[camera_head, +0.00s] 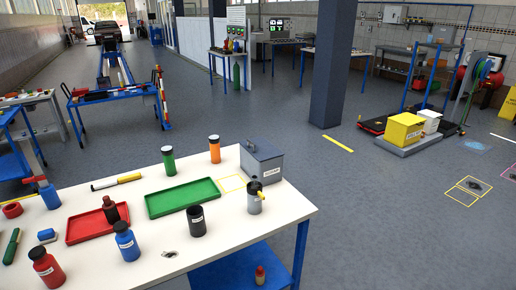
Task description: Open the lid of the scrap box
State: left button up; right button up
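A grey box (262,166) with a small white label on its front stands at the back right corner of the white table; I take it to be the scrap box, though its label is too small to read surely. Its darker grey lid (261,149) lies flat and looks shut, with a small dark knob or handle on top near the left. Neither of my grippers shows in the head view.
A grey can with a black top (254,197) stands close in front of the box. A green tray (183,197), a black cup (196,221), an orange bottle (214,149) and a green bottle (168,161) are left of it.

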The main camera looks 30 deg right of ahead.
aim_at(262, 150)
jog(key=i+l+u, duration=0.1)
jog(key=l, duration=0.25)
jog(key=i+l+u, duration=0.15)
jog(key=l, duration=0.2)
jog(key=i+l+u, duration=0.1)
jog(key=l, duration=0.25)
jog(key=i+l+u, duration=0.1)
jog(key=l, duration=0.25)
